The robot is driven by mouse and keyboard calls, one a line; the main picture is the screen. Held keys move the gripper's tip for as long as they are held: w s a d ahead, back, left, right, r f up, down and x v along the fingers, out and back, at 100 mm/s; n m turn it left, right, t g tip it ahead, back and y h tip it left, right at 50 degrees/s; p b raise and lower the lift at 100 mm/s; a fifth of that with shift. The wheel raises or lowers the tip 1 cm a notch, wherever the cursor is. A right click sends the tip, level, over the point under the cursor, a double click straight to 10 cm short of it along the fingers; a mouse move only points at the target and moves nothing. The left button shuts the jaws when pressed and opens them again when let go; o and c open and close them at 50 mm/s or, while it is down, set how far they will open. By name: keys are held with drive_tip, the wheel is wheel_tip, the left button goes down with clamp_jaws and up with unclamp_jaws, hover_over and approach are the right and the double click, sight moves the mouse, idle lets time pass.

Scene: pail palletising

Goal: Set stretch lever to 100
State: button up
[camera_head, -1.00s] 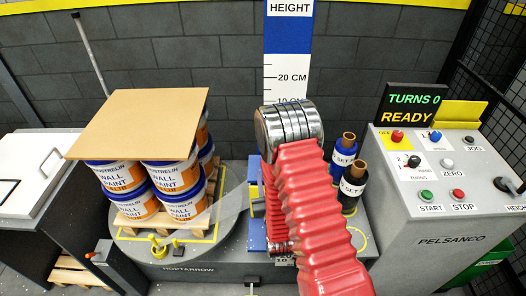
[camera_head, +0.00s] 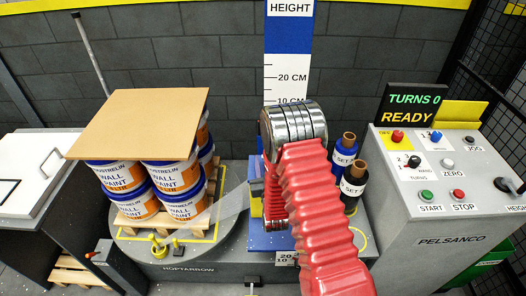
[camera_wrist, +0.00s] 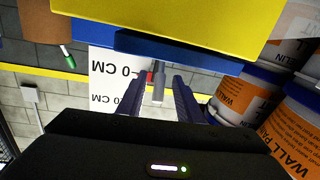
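In the wrist view, a short grey rod (camera_wrist: 158,84) with a small red part beside it hangs below a blue and yellow block (camera_wrist: 185,45); it looks like the stretch lever, but its marking is not readable. My gripper (camera_wrist: 158,103) is open, with its two dark fingers either side of the rod and visible gaps; I cannot tell how far the rod reaches between them. In the head view my red arm hides the gripper and lever. Only a yellow and blue edge of the block (camera_head: 256,205) shows left of the arm.
A pallet of paint pails (camera_head: 172,180) under a brown sheet (camera_head: 140,122) stands on the turntable at left. The control panel (camera_head: 440,205) is at right; its display (camera_head: 412,107) reads TURNS 0 READY. Two film rolls (camera_head: 353,182) stand just right of my arm.

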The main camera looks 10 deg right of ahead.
drive_tip(key=w, duration=0.6)
drive_tip(key=shift+d, duration=0.2)
drive_tip(key=shift+s, duration=0.1)
drive_tip(key=shift+c, duration=0.5)
clamp_jaws()
